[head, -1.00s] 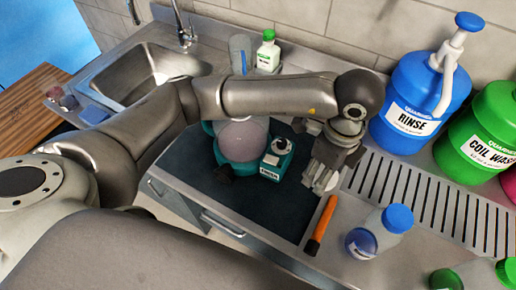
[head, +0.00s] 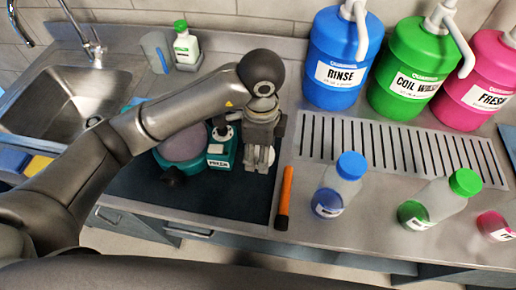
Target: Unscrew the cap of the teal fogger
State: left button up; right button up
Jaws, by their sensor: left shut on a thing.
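The teal fogger (head: 222,160) stands on the dark mat left of centre, with a cloudy pinkish round part and a small black fitting on top. My left arm passes in front of part of it. My left gripper (head: 259,160) points down just right of the fogger, over the mat's right side. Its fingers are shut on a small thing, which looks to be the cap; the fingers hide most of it. Whether it touches the fogger is unclear. My right gripper is out of view.
An orange-handled tool (head: 285,195) lies right of the mat (head: 220,205). Big RINSE (head: 340,60) and COIL WASH (head: 412,70) jugs stand behind a slotted drain (head: 400,145). A sink (head: 70,90) is left.

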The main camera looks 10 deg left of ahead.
pick_arm(q)
jog(key=shift+w+a+f+p, duration=0.15)
jog(key=shift+w+p, duration=0.05)
jog(key=shift+w, duration=0.4)
jog(key=shift+w+a+f+p, duration=0.1)
jog(key=shift+w+f+p, duration=0.1)
jog(key=shift+w, duration=0.35)
jog(key=w+f, duration=0.1)
jog(key=f, duration=0.1)
jog(key=w+f, duration=0.2)
jog(key=w+f+p, duration=0.1)
jog(key=f, duration=0.1)
jog(key=shift+w+a, duration=0.35)
notch_tip(320, 180, down, 3)
jog(key=shift+r+p, duration=0.1)
jog(key=shift+p, duration=0.8)
jog(key=shift+f, duration=0.2)
jog(key=shift+f, duration=0.1)
jog(key=o, duration=1.1)
